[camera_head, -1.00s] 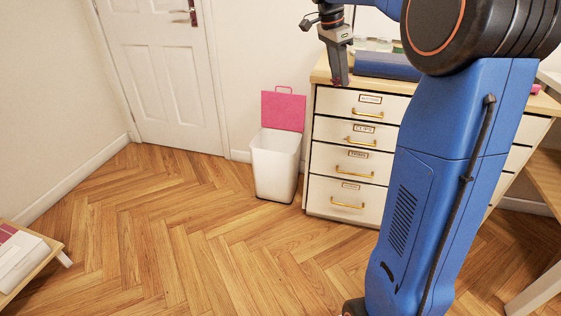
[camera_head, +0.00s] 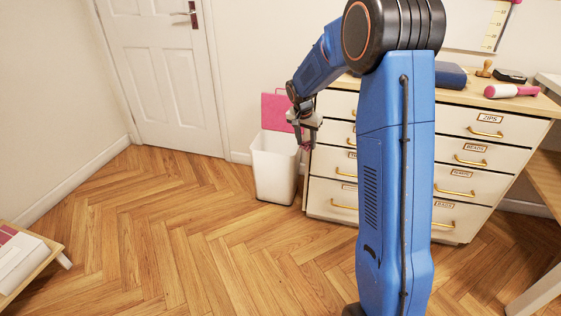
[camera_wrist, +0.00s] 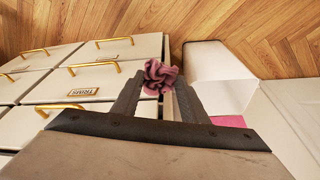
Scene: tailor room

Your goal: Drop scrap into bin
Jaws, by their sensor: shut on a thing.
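A crumpled pink scrap (camera_wrist: 159,77) sits between my gripper's fingertips in the wrist view. My gripper (camera_head: 306,143) is shut on it, pointing down beside the drawer cabinet. The scrap is small and partly hidden by the fingers in the head view. The white bin (camera_head: 272,175) stands on the floor left of the cabinet, its pink lid (camera_head: 278,108) raised against the wall. In the head view my gripper overlaps the bin's upper right edge. In the wrist view the bin (camera_wrist: 203,62) lies right of the scrap, so the scrap does not appear over its opening.
The white drawer cabinet (camera_head: 456,203) with brass handles stands close beside the bin. On its top are a blue box (camera_head: 451,76), a pink-and-white tool (camera_head: 511,91) and a stamp (camera_head: 485,69). A closed door (camera_head: 160,75) is behind.

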